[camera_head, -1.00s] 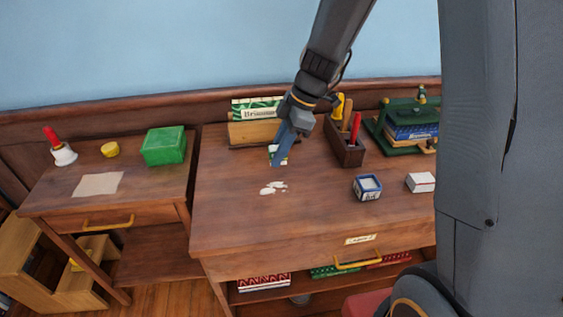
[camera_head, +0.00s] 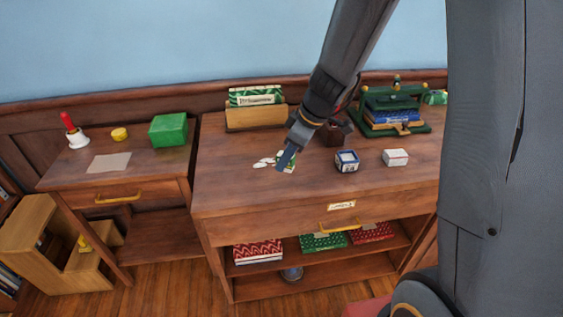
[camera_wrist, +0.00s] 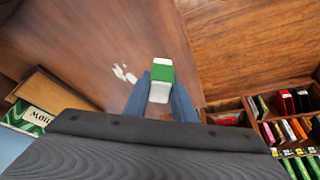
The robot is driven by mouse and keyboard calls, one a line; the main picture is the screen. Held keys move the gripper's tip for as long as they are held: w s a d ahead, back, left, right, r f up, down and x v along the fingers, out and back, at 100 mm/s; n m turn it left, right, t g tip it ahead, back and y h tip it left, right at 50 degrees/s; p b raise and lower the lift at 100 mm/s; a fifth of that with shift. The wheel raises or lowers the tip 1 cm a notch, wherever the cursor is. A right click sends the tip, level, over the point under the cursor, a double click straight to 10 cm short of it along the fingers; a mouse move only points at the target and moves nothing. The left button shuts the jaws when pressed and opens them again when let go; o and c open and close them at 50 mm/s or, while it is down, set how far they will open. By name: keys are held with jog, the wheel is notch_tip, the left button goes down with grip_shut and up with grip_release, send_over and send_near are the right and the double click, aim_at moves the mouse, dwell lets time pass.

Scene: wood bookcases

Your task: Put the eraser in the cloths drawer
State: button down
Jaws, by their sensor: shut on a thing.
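My gripper (camera_head: 286,163) is shut on the eraser, a small green and white block that shows clearly between the fingers in the wrist view (camera_wrist: 161,78). In the head view the eraser (camera_head: 291,157) is partly hidden by the fingers. The gripper holds it over the desk top, close to some white scraps. The wide desk has a closed drawer (camera_head: 290,222) with a brass handle and a small label that I cannot read. The small table on the left also has a closed drawer (camera_head: 90,200), with no label that I can see.
The desk's front strip is clear.

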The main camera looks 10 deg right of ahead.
jog(key=shift+d+f+m+t, duration=0.3)
jog(key=shift+d+m, duration=0.1)
jog(key=shift+m, duration=0.4)
jog(key=d+f+m+h, duration=0.1)
jog(key=d+m, duration=0.1)
jog(key=d+f+m+t+h, duration=0.1)
jog(key=d+m, duration=0.1)
jog(key=m, duration=0.1)
jog(key=s+d+f+m+h, duration=0.1)
jog(key=d+m, duration=0.1)
jog(key=m, duration=0.1)
jog(key=shift+d+f+m+h, duration=0.15)
jog(key=shift+d+m+h, duration=0.4)
jog(key=shift+m, duration=0.45)
jog(key=shift+s, duration=0.1)
